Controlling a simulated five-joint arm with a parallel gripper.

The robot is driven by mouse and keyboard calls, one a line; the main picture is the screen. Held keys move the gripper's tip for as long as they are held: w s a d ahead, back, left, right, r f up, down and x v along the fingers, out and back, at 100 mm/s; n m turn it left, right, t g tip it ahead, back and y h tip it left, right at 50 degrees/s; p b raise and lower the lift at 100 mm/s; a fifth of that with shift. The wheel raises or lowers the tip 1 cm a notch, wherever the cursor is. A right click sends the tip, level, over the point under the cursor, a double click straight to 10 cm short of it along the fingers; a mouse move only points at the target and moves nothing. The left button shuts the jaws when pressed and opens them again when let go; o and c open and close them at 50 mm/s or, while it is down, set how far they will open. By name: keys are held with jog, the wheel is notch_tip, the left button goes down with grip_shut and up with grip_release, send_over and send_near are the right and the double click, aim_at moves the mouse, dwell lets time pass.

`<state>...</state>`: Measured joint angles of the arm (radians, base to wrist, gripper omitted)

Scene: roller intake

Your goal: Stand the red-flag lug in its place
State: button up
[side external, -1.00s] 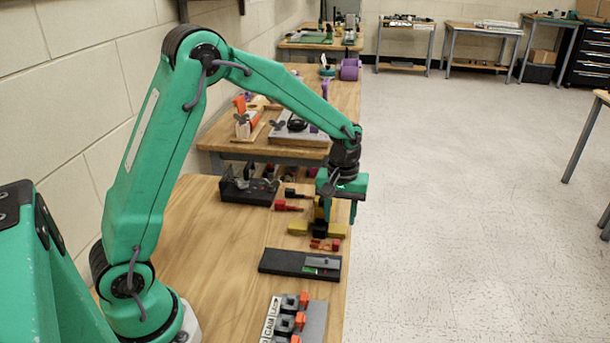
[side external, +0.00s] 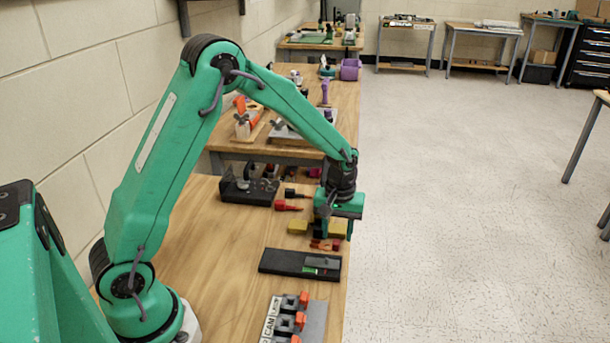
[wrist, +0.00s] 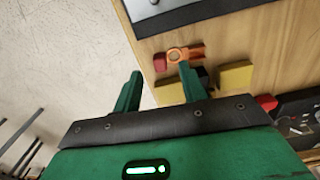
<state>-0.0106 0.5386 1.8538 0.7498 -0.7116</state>
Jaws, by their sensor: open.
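A small orange ring-ended lug (wrist: 186,53) lies on the wooden bench, with a red block (wrist: 160,62) close at its left in the wrist view. I cannot tell whether they are one piece. In the side view the orange part (side external: 320,244) and red part show low beside my gripper (side external: 336,232). In the wrist view my gripper (wrist: 160,76) is open, and its fingertips point toward the lug and red block. Nothing shows held between the fingers. Yellow blocks (wrist: 235,76) lie by the lug; another is partly behind a finger.
A black plate with a grey insert (side external: 300,263) lies nearer the arm's base. A grey block fixture with orange parts (side external: 300,320) is nearer still. Red-handled (side external: 288,206) and black-handled pieces and a dark box (side external: 247,186) lie farther back. The bench's right edge is close.

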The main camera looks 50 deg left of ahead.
aim_at(325, 244)
jog(key=shift+f, duration=1.4)
grip_shut()
